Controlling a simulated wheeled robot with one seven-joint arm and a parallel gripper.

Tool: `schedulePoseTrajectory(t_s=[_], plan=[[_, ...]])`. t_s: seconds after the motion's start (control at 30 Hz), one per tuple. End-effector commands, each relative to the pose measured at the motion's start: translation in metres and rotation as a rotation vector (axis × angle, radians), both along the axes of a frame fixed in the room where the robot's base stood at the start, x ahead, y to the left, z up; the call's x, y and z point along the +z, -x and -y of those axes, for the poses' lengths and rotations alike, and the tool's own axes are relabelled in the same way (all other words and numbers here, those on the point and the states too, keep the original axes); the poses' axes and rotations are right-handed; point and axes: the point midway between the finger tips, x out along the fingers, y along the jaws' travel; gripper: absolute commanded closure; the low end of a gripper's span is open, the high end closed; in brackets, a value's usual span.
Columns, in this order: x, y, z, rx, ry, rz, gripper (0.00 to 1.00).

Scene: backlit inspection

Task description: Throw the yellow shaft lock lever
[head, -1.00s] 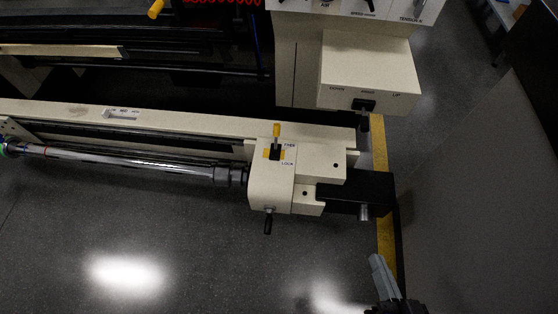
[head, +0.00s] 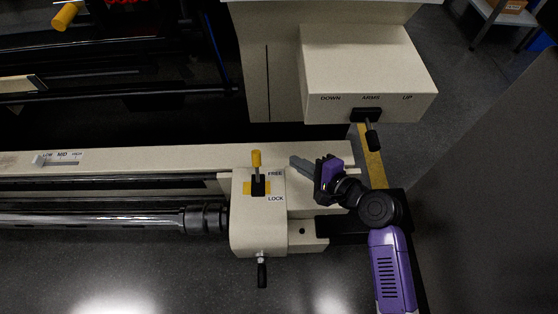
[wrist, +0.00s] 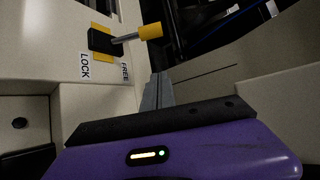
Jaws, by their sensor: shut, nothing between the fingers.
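The yellow-tipped shaft lock lever (head: 256,160) stands on the cream end housing (head: 244,226), on a yellow plate with a black slot. Its handle points up toward the FREE label; the LOCK label is below. In the wrist view the lever (wrist: 148,33) is just beyond my fingertips, with its yellow knob pointing right on the FREE side. My gripper (head: 293,160) is to the right of the lever, apart from it, its grey fingers pointing left toward it. In the wrist view my gripper (wrist: 157,77) has its fingers together with nothing between them.
A cream box marked DOWN, ARMS, UP (head: 368,75) with a black lever (head: 372,135) stands above my gripper. A black-handled crank (head: 262,272) hangs below the housing. A metal shaft (head: 90,221) runs left from it. Open floor lies in front.

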Motion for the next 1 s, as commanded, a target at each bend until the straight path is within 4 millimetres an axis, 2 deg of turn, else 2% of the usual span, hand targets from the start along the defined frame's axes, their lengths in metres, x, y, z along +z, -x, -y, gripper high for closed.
schedulePoseTrajectory(t_s=[0.6,0.8,1.0], plan=[[-0.04,-0.07,-0.057,0.001,0.001,0.003,1.0],[-0.028,-0.05,-0.071,0.002,0.002,0.002,1.0],[-0.022,-0.041,-0.078,-0.001,0.003,0.002,1.0]])
